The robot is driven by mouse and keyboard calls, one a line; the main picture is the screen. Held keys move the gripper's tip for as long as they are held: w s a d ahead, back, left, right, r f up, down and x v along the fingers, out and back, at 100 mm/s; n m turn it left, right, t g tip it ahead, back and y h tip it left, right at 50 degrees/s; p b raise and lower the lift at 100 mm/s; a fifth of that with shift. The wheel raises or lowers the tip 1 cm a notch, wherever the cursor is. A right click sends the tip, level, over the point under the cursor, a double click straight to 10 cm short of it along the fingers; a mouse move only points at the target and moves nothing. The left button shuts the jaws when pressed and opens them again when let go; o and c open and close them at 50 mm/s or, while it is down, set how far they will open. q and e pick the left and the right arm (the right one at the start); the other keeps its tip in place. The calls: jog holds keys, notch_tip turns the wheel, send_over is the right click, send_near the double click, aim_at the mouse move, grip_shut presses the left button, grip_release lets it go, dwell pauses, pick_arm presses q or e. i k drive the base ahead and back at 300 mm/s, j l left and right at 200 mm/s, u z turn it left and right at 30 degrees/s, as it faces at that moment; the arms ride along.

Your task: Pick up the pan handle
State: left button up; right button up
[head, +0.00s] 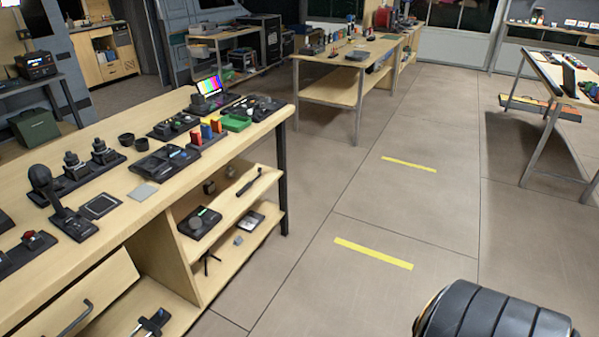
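A thin black rod with a thicker grip (249,183), which looks like the pan handle, lies on the upper open shelf (222,208) under the left workbench. Neither of my grippers shows.
The floor (320,215) right of the bench is clear.

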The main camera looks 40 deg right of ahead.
aim_at(249, 183)
jog(key=z, duration=1.1)
jog(key=u, duration=0.35)
jog(key=i+l+u, duration=0.4)
jog(key=l+u, duration=0.2)
jog(key=i+l+u, duration=0.1)
jog(key=l+u, duration=0.25)
